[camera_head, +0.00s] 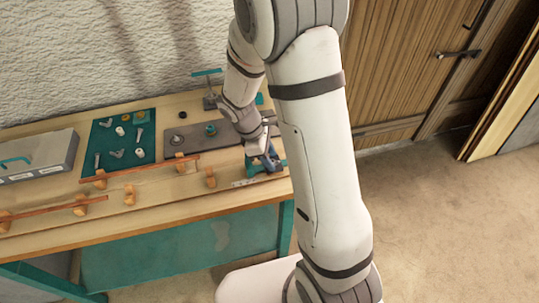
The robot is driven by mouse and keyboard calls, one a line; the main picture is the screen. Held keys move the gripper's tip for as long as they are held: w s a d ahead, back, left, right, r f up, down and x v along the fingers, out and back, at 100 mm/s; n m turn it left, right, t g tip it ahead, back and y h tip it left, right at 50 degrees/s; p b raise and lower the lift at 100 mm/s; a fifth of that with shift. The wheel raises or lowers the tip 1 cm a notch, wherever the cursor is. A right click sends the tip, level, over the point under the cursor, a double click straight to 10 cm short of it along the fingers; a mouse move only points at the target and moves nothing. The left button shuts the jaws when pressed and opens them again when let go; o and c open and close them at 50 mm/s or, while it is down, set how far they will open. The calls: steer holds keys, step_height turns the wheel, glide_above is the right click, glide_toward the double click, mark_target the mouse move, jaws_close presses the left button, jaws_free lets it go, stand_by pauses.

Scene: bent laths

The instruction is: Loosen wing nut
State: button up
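A workbench (165,207) stands against the wall. On its teal mat (103,145) lie several small pieces of hardware, among them a grey, wing-shaped piece (116,153) that may be a wing nut. A dark plate (190,150) to the right carries two small round fittings. My gripper (263,163) is low over the right end of the bench, beside or at a small teal-and-dark fixture (278,164). My own arm hides part of this area. The fingertips are too small to tell whether they are apart or hold anything. No wing nut shows clearly at the gripper.
Thin reddish laths (140,171) rest across small wooden blocks (130,194) along the bench front. A grey case (38,156) with a teal handle is at the left. A teal-topped stand (208,88) is at the back. A wooden door (410,60) and open floor are right.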

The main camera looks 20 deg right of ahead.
jaws_close()
stand_by(0.4)
steer(key=shift+m, duration=0.4)
steer(key=m+g, duration=0.1)
steer(key=m, duration=0.1)
steer(key=shift+w+d+m+y, duration=0.1)
steer(key=shift+w+m+y, duration=0.05)
steer(key=shift+m+y, duration=0.25)
steer(key=shift+w+d+m+g+y, duration=0.1)
steer(key=shift+m+g+y, duration=0.5)
steer(key=shift+m, duration=1.4)
jaws_free()
